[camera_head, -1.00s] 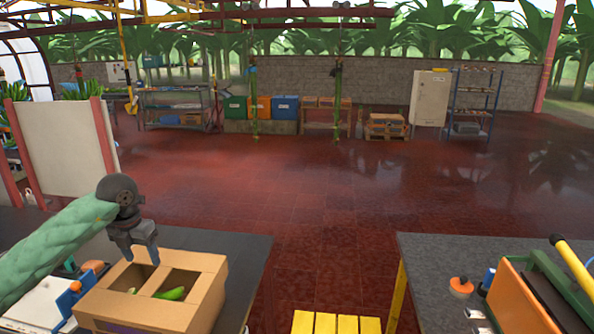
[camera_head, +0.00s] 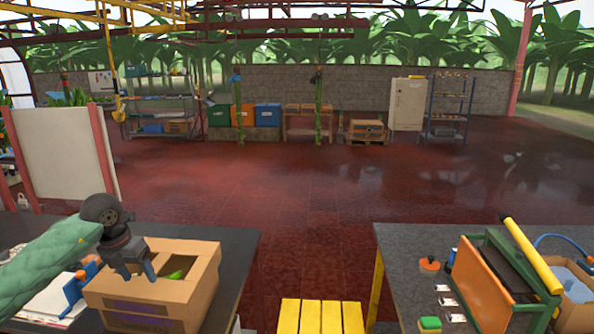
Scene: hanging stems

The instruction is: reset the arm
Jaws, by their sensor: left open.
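My left gripper (camera_head: 138,274) is over the left part of an open cardboard box (camera_head: 196,292) on the left table. Its fingers point down and are apart, with nothing seen between them. My left arm (camera_head: 45,252), in a green quilted sleeve, comes in from the left edge. A green fruit (camera_head: 178,274) shows inside the box, to the right of the gripper and apart from it. The box's left inside is hidden behind the gripper. My right arm and gripper are not in view.
The dark left table (camera_head: 235,245) has a blue tool stand (camera_head: 75,287) beside the box. A yellow slatted stool (camera_head: 320,316) stands between the tables. The right table (camera_head: 405,240) holds an orange and green machine (camera_head: 490,285). The red floor (camera_head: 300,200) beyond is open.

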